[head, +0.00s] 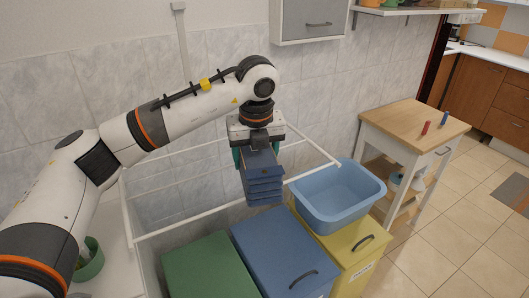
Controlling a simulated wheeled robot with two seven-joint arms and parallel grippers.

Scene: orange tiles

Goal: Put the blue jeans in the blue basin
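The blue jeans (263,186) are a folded dark blue stack with several layers, hanging below my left gripper (255,150). The gripper is shut on the top part of the jeans, and its fingertips are partly hidden by the cloth. The jeans are in the air above the blue bin and the drying rack's white rail, to the left of the basin. The blue basin (319,219) is light blue, looks empty and stands on the yellow bin. My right gripper is not in view.
Green (208,268), blue (279,250) and yellow (368,257) lidded bins stand in a row. A white rack rail (190,224) runs around the jeans. A wooden-topped cart (405,122) stands right of the basin. A wall cabinet (308,20) hangs above.

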